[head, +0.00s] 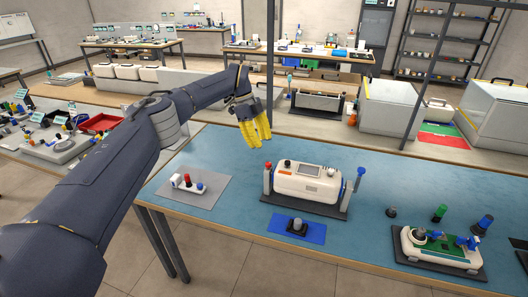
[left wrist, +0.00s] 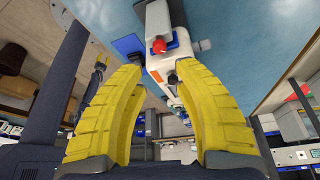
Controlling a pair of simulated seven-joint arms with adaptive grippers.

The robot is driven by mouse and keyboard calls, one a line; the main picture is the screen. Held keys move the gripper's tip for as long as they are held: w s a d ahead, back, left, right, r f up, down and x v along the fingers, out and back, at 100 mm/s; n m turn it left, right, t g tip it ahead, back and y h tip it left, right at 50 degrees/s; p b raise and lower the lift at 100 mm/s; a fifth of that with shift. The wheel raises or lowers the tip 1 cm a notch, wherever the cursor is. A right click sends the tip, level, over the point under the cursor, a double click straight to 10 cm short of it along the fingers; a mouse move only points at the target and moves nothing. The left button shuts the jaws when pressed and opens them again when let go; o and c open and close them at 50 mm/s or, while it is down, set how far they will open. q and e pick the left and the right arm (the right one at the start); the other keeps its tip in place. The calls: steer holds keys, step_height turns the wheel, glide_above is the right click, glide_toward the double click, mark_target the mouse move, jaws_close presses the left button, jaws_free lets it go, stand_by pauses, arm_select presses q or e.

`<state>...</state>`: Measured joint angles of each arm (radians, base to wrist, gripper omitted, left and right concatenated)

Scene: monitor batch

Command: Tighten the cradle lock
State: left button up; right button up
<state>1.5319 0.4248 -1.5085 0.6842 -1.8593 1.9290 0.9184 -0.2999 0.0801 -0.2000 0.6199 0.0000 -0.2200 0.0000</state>
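A white monitor (head: 311,182) with a small screen sits in a dark cradle (head: 325,209) on the blue-topped table. A post with a red top (head: 267,178) stands at the cradle's left end, and a post with a blue knob (head: 359,178) stands at its right end. Which part is the lock, I cannot tell. My left gripper (head: 257,137) has yellow fingers pointing down, above and behind the monitor's left end, apart from it. In the left wrist view its fingers are spread and empty, with a red knob (left wrist: 158,46) and a black knob (left wrist: 172,79) seen beyond.
A blue mat with a dark knobbed piece (head: 297,228) lies in front of the cradle. A grey mat holds a small white unit (head: 189,184) at left. A white and green device (head: 440,247) and loose knobs stand at right. The table's middle back is clear.

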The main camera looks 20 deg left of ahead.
arm_select(q)
steer(key=shift+v, duration=1.4)
